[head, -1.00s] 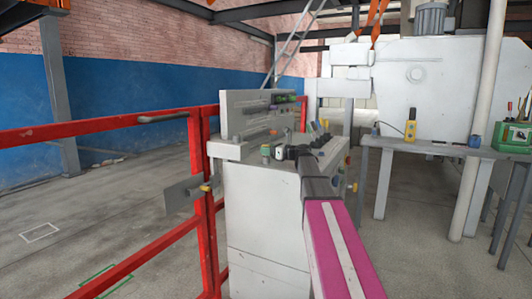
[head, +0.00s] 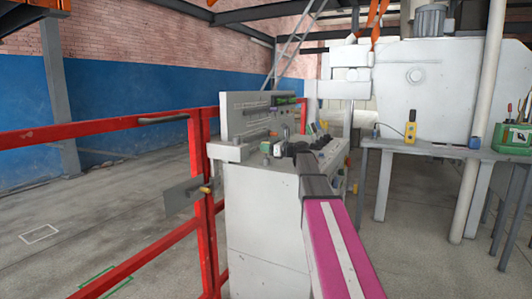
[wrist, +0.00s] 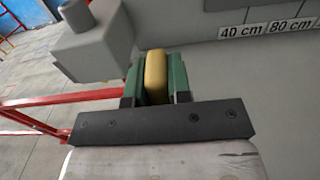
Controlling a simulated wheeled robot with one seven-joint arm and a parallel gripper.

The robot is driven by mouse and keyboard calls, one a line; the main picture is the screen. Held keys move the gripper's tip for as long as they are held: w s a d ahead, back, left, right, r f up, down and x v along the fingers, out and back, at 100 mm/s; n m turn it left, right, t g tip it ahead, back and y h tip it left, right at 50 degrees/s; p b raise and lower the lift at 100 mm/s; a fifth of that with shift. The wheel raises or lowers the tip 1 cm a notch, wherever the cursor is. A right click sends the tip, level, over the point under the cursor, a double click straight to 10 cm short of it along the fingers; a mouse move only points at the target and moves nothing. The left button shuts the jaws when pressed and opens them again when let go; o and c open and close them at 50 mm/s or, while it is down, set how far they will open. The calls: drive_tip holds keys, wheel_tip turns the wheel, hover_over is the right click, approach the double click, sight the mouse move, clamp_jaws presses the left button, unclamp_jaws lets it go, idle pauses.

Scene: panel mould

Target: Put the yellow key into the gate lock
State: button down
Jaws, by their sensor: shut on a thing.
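My gripper (wrist: 156,72) has green fingers and is shut on a yellow block-like piece, the yellow key (wrist: 156,80), in the wrist view. Only the key's rounded yellow body shows; its far end is hidden. In the head view the gripper is small, over the control panel, and hard to make out among the panel's parts. On the red gate post, a small yellow and dark fitting (head: 207,188) sits beside a grey plate (head: 180,198); it may be the gate lock. My gripper is to the right of it, apart from it.
The grey control panel (head: 262,215) has knobs on top and a raised back board. A grey box with a round stub (wrist: 90,40) is close by the fingers. Red rails (head: 95,133) run left. A table (head: 430,149) stands right.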

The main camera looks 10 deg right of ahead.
drive_tip(key=r, duration=0.8)
drive_tip(key=shift+a, duration=0.2)
drive_tip(key=s+a+r, duration=0.2)
drive_tip(key=a+r, duration=0.9)
drive_tip(key=a, duration=0.2)
drive_tip(key=shift+s, duration=0.25)
drive_tip(key=shift+a, duration=0.1)
drive_tip(key=shift+f, duration=2.85)
drive_tip(key=shift+f, duration=2)
drive_tip(key=c, duration=1)
unclamp_jaws()
drive_tip(key=shift+o, duration=0.2)
drive_tip(key=shift+s, duration=0.1)
drive_tip(key=v, duration=1)
drive_tip(key=shift+s+d, duration=0.15)
drive_tip(key=shift+d, duration=0.2)
